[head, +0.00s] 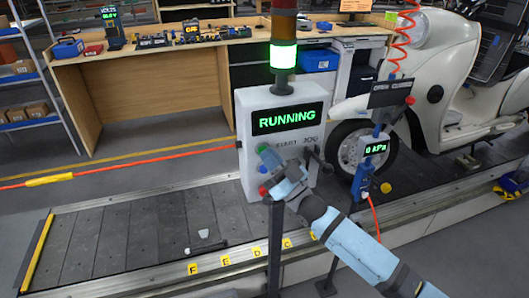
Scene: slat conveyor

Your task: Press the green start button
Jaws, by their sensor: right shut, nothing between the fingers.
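The control box (243,118) stands on a post beside the slat conveyor. Its screen (284,119) reads RUNNING in green. A red button (262,190) shows lower on the box, beside my wrist. My left gripper is out of view.
A signal tower (283,55) above the box glows green. A tool on a red coiled hose (373,150) hangs to the right, near a white scooter (440,70). The conveyor slats (120,240) at left are mostly bare. A workbench (150,52) stands behind.

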